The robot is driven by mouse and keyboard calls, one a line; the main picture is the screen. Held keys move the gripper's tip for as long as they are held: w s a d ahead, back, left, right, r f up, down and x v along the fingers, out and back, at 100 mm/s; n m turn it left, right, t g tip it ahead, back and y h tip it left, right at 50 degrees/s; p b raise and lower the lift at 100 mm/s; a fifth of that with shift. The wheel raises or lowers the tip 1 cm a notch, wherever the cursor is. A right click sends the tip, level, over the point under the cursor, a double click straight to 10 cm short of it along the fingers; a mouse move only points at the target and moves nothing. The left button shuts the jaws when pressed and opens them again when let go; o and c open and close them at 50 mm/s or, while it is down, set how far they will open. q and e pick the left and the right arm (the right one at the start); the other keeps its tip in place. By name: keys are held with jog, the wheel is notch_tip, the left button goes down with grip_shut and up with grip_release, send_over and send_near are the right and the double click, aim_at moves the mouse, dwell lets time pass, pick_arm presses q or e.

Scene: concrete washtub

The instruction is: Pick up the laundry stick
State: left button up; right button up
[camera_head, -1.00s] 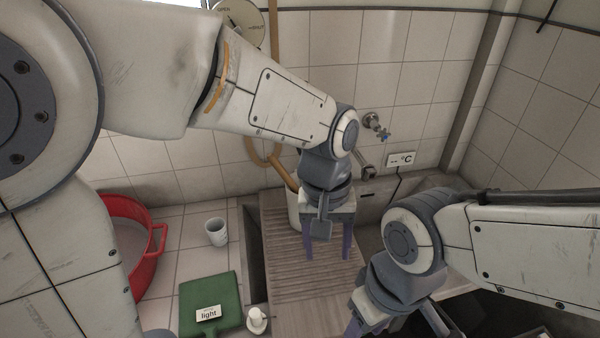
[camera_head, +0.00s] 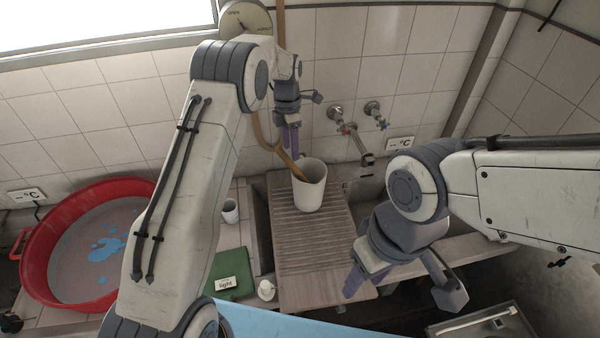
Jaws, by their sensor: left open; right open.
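A brown wooden stick (camera_head: 291,167) leans out of a white pot (camera_head: 309,190), which stands on the ribbed wooden board (camera_head: 310,245). The stick's upper part looks curved or forked and is partly hidden by my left arm. My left gripper (camera_head: 290,150) is open, with its fingers pointing down, above the pot and close beside the stick. I cannot tell whether it touches the stick. My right gripper (camera_head: 366,291) is open and empty, low over the front right of the board, well away from the stick.
A red basin (camera_head: 40,250) with water is at left. A white cup (camera_head: 230,212), a green board (camera_head: 225,265) and a small white bottle (camera_head: 266,290) stand left of the ribbed board.

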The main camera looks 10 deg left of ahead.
aim_at(290, 163)
pick_arm(q)
jog(key=shift+f, duration=0.4)
jog(key=f+p, duration=0.2)
jog(key=f, duration=0.1)
jog(key=f+p, duration=0.1)
jog(key=shift+s+a+f, duration=0.1)
jog(key=shift+s+f, duration=0.3)
jog(key=shift+f, duration=0.35)
grip_shut()
